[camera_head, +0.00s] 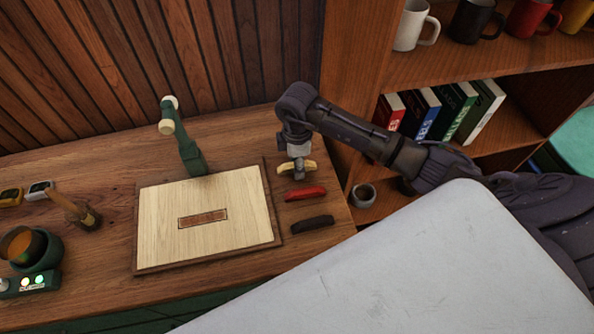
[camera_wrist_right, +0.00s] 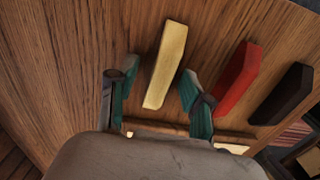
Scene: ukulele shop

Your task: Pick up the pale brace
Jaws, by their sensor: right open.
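The pale brace (camera_head: 285,167) is a short cream-yellow bar on the wooden bench, at the right of the light board. My right gripper (camera_head: 298,172) is above it and partly covers it in the head view. In the right wrist view the pale brace (camera_wrist_right: 166,64) lies between the two teal-padded fingers of my right gripper (camera_wrist_right: 158,92), which are apart and open. I cannot tell whether either finger touches it. My left gripper is not in view.
A red brace (camera_head: 305,193) and a dark brace (camera_head: 312,223) lie nearby in a row. A light board (camera_head: 205,195) with a brown rectangle and a green clamp-like stand (camera_head: 186,140) are to the left. A shelf (camera_head: 470,60) with mugs and books stands at the right.

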